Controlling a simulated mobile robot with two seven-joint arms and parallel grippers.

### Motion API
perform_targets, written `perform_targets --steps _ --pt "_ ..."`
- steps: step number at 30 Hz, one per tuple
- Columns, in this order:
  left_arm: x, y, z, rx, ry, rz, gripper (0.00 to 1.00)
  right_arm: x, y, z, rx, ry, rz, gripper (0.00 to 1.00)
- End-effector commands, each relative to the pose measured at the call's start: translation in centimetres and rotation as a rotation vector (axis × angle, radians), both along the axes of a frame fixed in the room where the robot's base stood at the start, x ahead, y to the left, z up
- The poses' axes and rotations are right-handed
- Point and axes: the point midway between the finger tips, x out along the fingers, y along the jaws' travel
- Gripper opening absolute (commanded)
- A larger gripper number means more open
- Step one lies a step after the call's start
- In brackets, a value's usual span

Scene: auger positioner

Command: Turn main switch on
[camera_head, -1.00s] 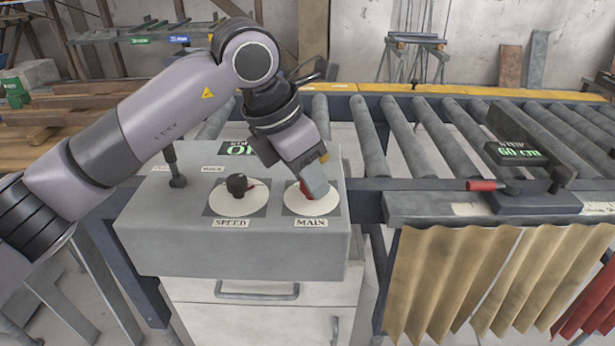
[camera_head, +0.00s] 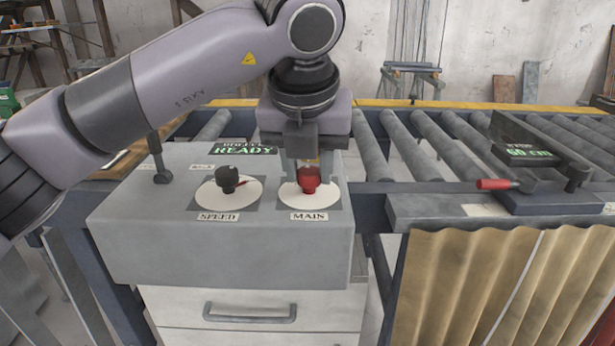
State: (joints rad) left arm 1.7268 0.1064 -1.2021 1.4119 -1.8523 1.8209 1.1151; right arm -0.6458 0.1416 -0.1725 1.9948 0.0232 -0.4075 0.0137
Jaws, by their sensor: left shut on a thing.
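The main switch (camera_head: 309,180) is a red knob on a white round dial above the label MAIN, on the right of the grey control box (camera_head: 210,251). My left gripper (camera_head: 308,174) comes down from behind and above it and is shut on the red knob. The knob's front shows between the fingers; its back is hidden. A small display (camera_head: 244,150) at the back of the box reads READY in green. My right gripper is not in view.
A black speed knob (camera_head: 228,180) stands on its own dial left of the switch. A dark lever (camera_head: 160,165) rises at the box's left. To the right are a roller conveyor (camera_head: 437,145), a red-handled clamp (camera_head: 494,184) and a second green display (camera_head: 520,152).

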Motion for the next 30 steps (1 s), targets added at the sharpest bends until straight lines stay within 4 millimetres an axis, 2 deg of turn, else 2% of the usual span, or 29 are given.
perform_targets --steps 15,30 --pt "0.07 -0.28 0.1 -0.003 -0.004 0.405 0.05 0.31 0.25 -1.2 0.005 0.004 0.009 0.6" --pt "0.1 -0.29 0.17 -0.004 -0.003 0.526 0.05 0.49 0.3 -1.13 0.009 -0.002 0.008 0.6"
